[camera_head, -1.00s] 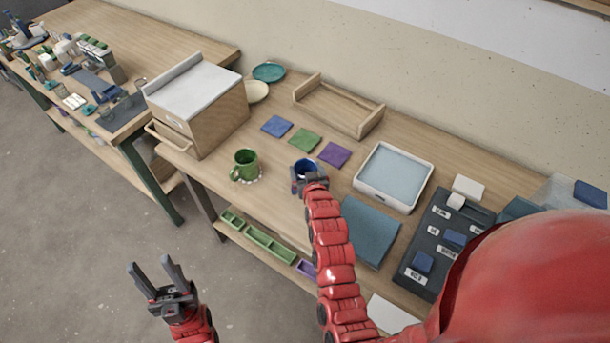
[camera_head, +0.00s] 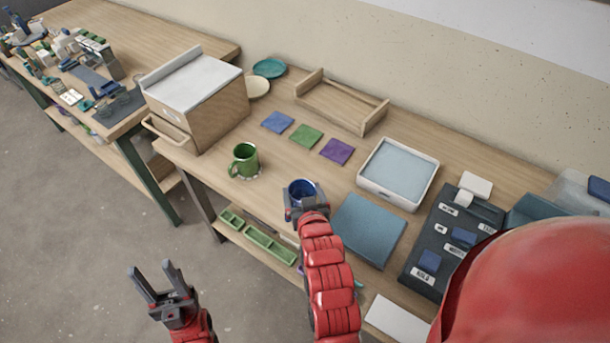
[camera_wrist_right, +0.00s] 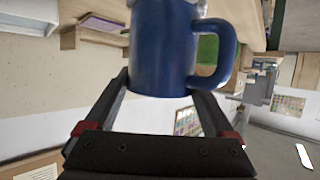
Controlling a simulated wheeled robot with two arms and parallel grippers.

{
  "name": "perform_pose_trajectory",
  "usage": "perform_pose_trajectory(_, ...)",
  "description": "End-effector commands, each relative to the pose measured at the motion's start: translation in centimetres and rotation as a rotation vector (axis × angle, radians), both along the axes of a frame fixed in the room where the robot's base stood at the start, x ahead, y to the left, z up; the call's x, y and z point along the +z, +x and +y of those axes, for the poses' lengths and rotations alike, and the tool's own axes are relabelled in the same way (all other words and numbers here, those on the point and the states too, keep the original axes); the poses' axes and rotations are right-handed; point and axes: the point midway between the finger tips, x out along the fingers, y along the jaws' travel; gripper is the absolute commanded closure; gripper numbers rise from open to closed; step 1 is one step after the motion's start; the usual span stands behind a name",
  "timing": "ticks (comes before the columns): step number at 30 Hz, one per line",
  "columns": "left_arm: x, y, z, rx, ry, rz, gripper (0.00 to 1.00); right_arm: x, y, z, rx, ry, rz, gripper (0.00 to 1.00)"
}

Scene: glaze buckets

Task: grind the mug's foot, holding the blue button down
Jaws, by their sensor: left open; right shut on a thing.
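A blue mug (camera_head: 301,190) is held by my right gripper (camera_head: 306,203) near the front of the bench, beside the green mug. In the right wrist view the blue mug (camera_wrist_right: 178,48) sits between the two fingers, its handle to the right. Its foot cannot be made out. My left gripper (camera_head: 160,284) is open and empty over the floor at the lower left. A dark control panel (camera_head: 441,248) at the right carries blue buttons, one (camera_head: 430,261) near its front and another (camera_head: 463,236) further back. Their labels are too small to read surely.
Blue, green and purple tiles (camera_head: 337,151) lie behind. A white tray (camera_head: 434,172), a blue-grey mat (camera_head: 367,230), a wooden cabinet (camera_head: 215,112) and a wooden rack (camera_head: 344,113) occupy the bench. Open floor lies at left.

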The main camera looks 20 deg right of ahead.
Motion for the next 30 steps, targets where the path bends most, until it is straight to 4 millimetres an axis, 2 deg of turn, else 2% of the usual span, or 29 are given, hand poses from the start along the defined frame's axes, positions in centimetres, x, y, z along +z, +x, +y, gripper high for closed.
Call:
perform_pose_trajectory(3,1.6,0.0,0.0,0.0,0.0,0.0,0.5,0.8,-1.7,0.7,0.002,-0.001,0.001,0.89)
perform_pose_trajectory(6,2.1,0.0,0.0,0.0,0.0,0.0,0.5,0.8,-2.5,1.0,0.0,-0.001,-0.001,0.89)
perform_pose_trajectory(18,2.3,0.0,0.0,0.0,0.0,0.0,0.5,0.6,-3.1,1.2,-0.001,-0.002,-0.005,0.89)
perform_pose_trajectory(22,2.2,0.5,-0.1,0.001,-0.001,0.01,0.72,0.6,-3.1,1.2,-0.002,-0.003,-0.004,0.89)
perform_pose_trajectory(25,2.1,2.5,-0.3,0.002,-0.006,0.053,0.9,0.8,-3.0,1.2,-0.006,-0.002,-0.004,0.89)
perform_pose_trajectory(27,2.0,5.0,-0.6,0.002,-0.011,0.104,1.0,0.9,-2.9,1.1,-0.01,-0.001,-0.003,0.89)
perform_pose_trajectory(29,1.7,7.8,-1.1,0.001,-0.018,0.168,1.0,1.1,-2.9,1.1,-0.015,-0.001,-0.002,0.89)
perform_pose_trajectory(30,1.4,10.0,-1.6,-0.002,-0.023,0.217,1.0,1.1,-2.8,1.0,-0.019,-0.002,-0.001,0.89)
